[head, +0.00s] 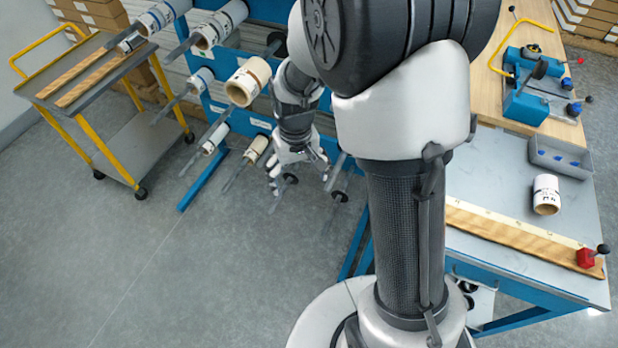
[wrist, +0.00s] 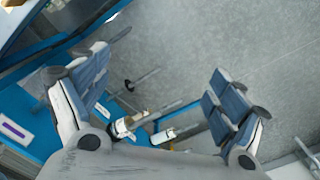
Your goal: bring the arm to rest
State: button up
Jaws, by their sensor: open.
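My gripper (head: 299,178) hangs at the end of my arm in front of the blue roll rack, left of my column in the head view. In the wrist view my gripper (wrist: 165,95) has its two fingers spread wide apart. Nothing is held between them; grey floor and parts of the rack show in the gap. My upper arm hides part of the rack and the space behind it.
The blue rack (head: 270,121) carries several rolls on rods that stick out, including a large roll (head: 248,82). A yellow-framed cart (head: 120,140) stands left. The workbench (head: 480,190) at right holds a white roll (head: 546,194). Floor (head: 200,270) at front left is clear.

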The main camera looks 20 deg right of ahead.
jog(key=shift+s, duration=0.15)
jog(key=s+r+t, duration=0.4)
jog(key=s+r, duration=1.5)
jog(key=r, duration=0.1)
jog(key=shift+s+t, duration=0.2)
jog(key=shift+t, duration=0.1)
